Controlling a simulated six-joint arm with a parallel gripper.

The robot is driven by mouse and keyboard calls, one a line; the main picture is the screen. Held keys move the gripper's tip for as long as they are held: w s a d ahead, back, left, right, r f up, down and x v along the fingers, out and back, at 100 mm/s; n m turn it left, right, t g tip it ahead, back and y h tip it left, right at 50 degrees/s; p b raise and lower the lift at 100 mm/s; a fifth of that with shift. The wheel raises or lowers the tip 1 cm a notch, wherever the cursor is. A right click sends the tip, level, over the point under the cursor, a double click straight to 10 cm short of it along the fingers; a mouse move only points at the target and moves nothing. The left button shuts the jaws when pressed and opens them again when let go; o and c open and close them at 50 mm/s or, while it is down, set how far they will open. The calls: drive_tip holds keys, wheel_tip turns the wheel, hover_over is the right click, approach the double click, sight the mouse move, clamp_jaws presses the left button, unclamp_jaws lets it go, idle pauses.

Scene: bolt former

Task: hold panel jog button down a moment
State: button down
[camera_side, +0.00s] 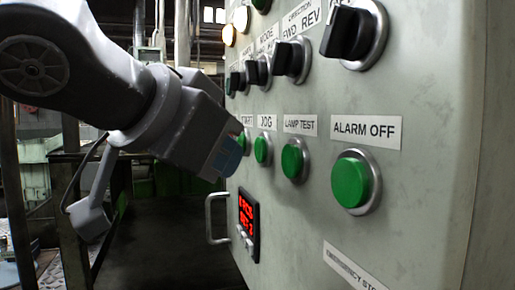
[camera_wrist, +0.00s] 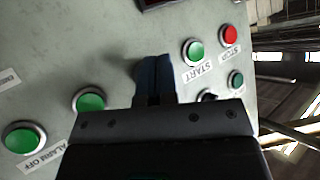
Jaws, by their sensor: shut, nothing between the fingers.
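The green jog button (camera_side: 262,150), under its JOG label (camera_side: 267,122), sits in the button row of the grey panel, between START and LAMP TEST. My gripper (camera_side: 226,160) is shut and empty, its blue fingers pointing at the panel. In the side view the fingertips show left of the jog button and slightly lower, near the START button (camera_side: 243,143). In the wrist view the shut fingers (camera_wrist: 155,62) lie between the lamp test and START buttons, and the jog button is hidden there. I cannot tell whether the fingertips touch the panel.
Neighbouring green buttons are LAMP TEST (camera_side: 294,160) and ALARM OFF (camera_side: 353,182). A red button (camera_wrist: 229,35) is beyond START in the wrist view. Black selector knobs (camera_side: 292,59) stick out above the row. A red display (camera_side: 247,222) and a handle (camera_side: 210,219) sit below.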

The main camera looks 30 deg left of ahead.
drive_tip(key=s+a, duration=0.3)
drive_tip(key=shift+s+a, duration=0.25)
drive_tip(key=shift+s, duration=0.05)
idle(0.6)
drive_tip(key=s+a+f+n+g, duration=0.2)
drive_tip(key=s+a+f+g, duration=0.1)
drive_tip(key=a+f, duration=0.8)
drive_tip(key=s+a+f+n+g+y, duration=0.1)
drive_tip(key=s+a+f, duration=0.4)
drive_tip(key=a+f, duration=0.6)
wheel_tip(320, 180, down, 7)
drive_tip(key=n+g, duration=0.1)
drive_tip(key=g, duration=0.1)
drive_tip(key=shift+s+a+r+g+y, duration=0.2)
drive_tip(key=shift+s+a+g+y, duration=0.1)
drive_tip(key=shift+g, duration=0.1)
drive_tip(key=c, duration=1.8)
unclamp_jaws()
drive_tip(key=shift+w, duration=0.1)
